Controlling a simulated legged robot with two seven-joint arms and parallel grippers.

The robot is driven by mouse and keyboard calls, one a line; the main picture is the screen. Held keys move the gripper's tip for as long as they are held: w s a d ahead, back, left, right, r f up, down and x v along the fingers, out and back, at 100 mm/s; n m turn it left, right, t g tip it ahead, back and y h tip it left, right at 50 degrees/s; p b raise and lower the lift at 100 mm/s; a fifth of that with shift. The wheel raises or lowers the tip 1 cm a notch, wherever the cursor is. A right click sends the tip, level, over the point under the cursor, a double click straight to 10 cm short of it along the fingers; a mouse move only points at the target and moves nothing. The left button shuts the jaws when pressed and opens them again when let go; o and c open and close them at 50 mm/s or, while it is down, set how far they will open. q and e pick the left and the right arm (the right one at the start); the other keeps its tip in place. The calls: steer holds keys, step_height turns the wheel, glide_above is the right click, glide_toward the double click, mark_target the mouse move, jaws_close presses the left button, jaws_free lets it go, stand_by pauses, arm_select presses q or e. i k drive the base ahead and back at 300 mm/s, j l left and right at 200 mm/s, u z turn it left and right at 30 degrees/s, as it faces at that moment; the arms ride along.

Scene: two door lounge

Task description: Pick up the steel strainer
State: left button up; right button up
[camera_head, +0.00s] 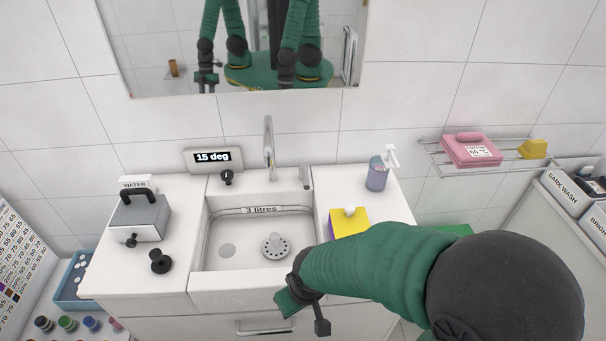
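My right gripper (303,314) comes in from the right on a green-sleeved arm. It is in front of the sink's front edge, nearer to me than the strainer and apart from it. Its two fingers are spread, with nothing seen between them. My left gripper is not directly in view; part of my body shows only in the mirror.
A faucet (268,140) rises behind the basin. A grey water box (141,217) and a black knob (160,261) stand on the left counter. A yellow block (349,222) and a soap dispenser (377,174) stand on the right. A mirror (160,45) hangs above.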

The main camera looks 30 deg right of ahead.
mark_target(275, 247)
steer(key=l+u, duration=0.7)
steer(key=l, duration=0.2)
